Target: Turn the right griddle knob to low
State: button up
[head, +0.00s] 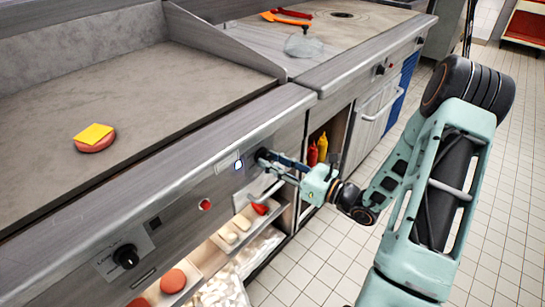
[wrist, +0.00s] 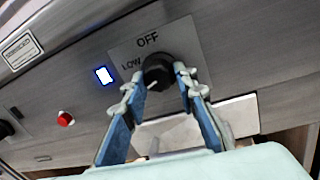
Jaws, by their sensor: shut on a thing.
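The right griddle knob (wrist: 157,72) is a black dial on the steel front panel, with OFF printed above it and LOW at its upper left. A pale mark shows low on the knob's face, pointing down and slightly left, away from OFF. My gripper (wrist: 164,92) is shut on this knob, one finger on each side. In the head view my gripper (head: 272,161) reaches the panel from the right, and its fingers partly hide the knob (head: 262,155). A lit blue-white indicator (wrist: 104,75) is left of the knob.
A red button (head: 205,205) and the left knob (head: 125,257) are further left on the panel. A patty with cheese (head: 94,137) lies on the griddle (head: 160,75). Open shelves with food are below the panel. Tiled floor to the right is clear.

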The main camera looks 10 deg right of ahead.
jog(key=m+p, duration=0.5)
jog(key=shift+r+m+t, duration=0.15)
jog(key=shift+m+t, duration=0.25)
jog(key=shift+s+a+f+m+t+p, duration=0.1)
jog(key=shift+m+t+p, duration=0.05)
jog(key=shift+m+p, duration=0.8)
jog(key=shift+f+m+t+p, duration=0.15)
jog(key=shift+m+p, duration=0.4)
jog(key=shift+m, duration=0.7)
jog(key=o, duration=1.2)
jog(key=shift+c, duration=0.2)
jog(key=v, duration=1.2)
